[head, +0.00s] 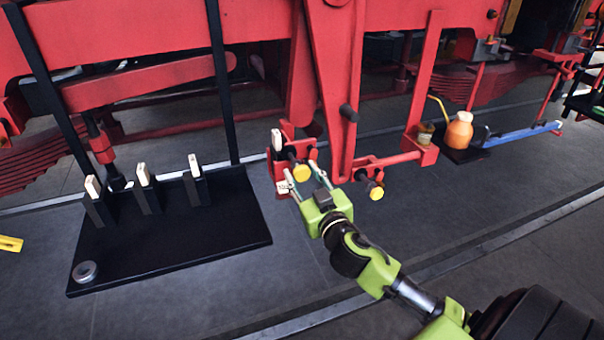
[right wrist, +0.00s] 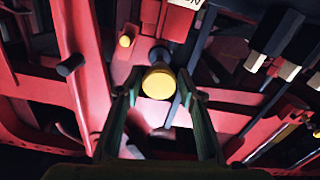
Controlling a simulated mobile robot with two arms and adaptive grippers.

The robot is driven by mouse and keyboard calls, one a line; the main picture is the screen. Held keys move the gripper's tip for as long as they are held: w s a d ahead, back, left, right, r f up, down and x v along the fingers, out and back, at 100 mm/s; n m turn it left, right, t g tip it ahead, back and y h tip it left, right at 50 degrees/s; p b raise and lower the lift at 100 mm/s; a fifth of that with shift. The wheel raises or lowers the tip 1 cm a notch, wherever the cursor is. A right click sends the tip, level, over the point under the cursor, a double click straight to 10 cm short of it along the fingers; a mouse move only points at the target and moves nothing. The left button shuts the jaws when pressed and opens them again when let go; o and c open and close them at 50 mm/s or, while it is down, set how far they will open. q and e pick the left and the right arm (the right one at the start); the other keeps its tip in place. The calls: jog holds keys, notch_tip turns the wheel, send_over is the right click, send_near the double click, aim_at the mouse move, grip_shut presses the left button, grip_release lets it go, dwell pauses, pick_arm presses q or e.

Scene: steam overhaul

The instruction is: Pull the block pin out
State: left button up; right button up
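A dark pin with a round yellow end (head: 301,173) sticks out of the red bracket (head: 281,178) under the frame; I take it for the block pin. My right gripper (head: 303,180) is open, with its two fingertips on either side of the yellow end. In the right wrist view the yellow end (right wrist: 158,83) is between the fingers (right wrist: 160,95), with gaps on both sides. A second yellow-ended pin (head: 376,192) is in a red bracket to the right. My left gripper is not in view.
A black board (head: 230,225) at left carries several upright black holders with pale tops and a grey ring (head: 85,272). An orange oil can (head: 459,130) stands at right. Red bars (head: 341,80) hang close above the right gripper. Floor in front is clear.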

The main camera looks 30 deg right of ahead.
jog(key=shift+s+f, duration=0.1)
jog(key=shift+s, duration=0.15)
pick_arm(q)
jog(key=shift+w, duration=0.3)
pick_arm(e)
jog(key=v, duration=1.1)
jog(key=shift+s+a, duration=0.2)
jog(key=shift+s, duration=0.1)
